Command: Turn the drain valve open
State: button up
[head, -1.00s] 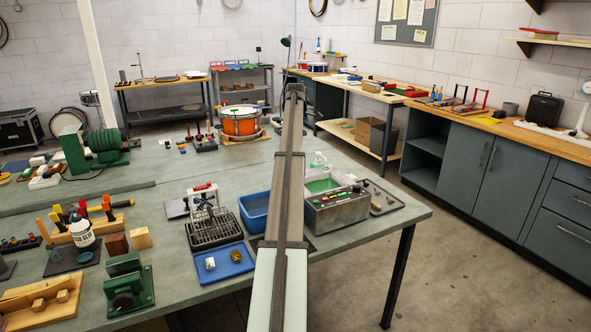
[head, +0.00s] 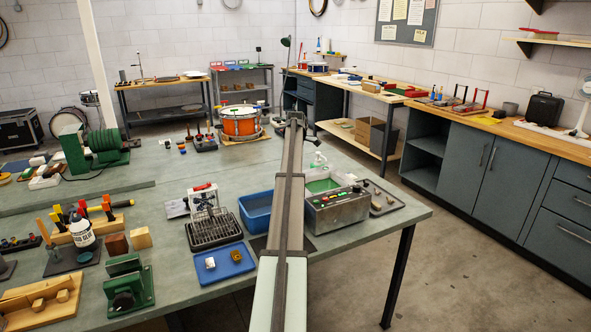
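A grey metal bath tank (head: 338,212) with green liquid (head: 322,185) inside stands near the right end of the bench. Its front panel has a row of coloured buttons or lamps. A small dark fitting (head: 359,188) shows at its right rear edge, but it is too small to tell whether this is the drain valve. I cannot make out the valve or its position anywhere else. My arm (head: 285,205) reaches up the middle of the view, just left of the tank, and covers part of its left side. My gripper does not show; the far end of my arm is hidden.
A blue bin (head: 255,212) and a black wire rack (head: 211,231) stand left of my arm. A blue tray (head: 223,262) with two small pieces lies in front. A clear bottle (head: 319,160) stands behind the tank, and a grey tray (head: 384,202) lies to its right.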

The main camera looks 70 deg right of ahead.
grip_shut()
dwell(0.4)
jog(key=shift+m, duration=0.3)
jog(key=m, duration=1.2)
jog(key=shift+m, duration=2.5)
